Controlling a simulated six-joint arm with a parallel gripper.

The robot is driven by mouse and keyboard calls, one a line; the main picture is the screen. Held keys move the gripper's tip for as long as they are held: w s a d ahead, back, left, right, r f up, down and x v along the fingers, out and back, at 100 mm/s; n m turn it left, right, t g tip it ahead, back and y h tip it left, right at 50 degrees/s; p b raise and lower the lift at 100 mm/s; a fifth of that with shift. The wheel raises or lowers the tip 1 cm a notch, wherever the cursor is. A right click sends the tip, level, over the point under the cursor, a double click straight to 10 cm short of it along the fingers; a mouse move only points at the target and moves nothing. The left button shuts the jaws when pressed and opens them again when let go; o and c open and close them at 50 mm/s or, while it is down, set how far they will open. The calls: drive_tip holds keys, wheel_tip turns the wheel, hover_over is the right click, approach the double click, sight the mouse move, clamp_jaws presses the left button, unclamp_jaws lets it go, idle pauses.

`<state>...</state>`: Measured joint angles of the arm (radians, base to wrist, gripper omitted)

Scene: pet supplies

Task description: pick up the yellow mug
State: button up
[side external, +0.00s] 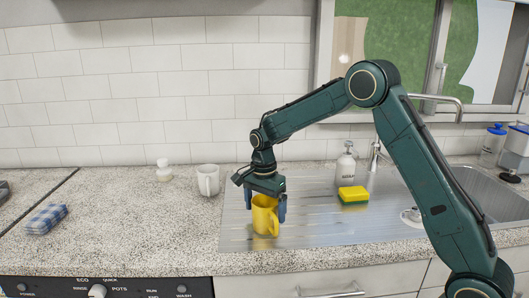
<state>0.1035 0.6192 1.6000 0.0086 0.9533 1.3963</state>
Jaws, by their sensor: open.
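The yellow mug (264,216) stands upright on the metal drainboard (315,230), near its left end. My gripper (266,205) points down over the mug, with one blue-grey finger on each side of it. The fingers reach down past the rim, and the mug is between them. The gripper is open. I cannot tell whether either finger touches the mug. The gripper body hides part of the rim.
A white mug (208,180) and a small white bottle (164,171) stand left on the speckled counter. A yellow-green sponge (353,195) and a soap dispenser (346,164) are to the right. A folded checked cloth (46,219) lies far left. The drainboard's front strip is clear.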

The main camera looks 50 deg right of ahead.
drive_tip(key=c, duration=1.2)
drive_tip(key=shift+r, duration=0.2)
wheel_tip(320, 180, up, 20)
drive_tip(key=shift+f, duration=0.15)
drive_tip(key=shift+f, duration=0.15)
idle(0.5)
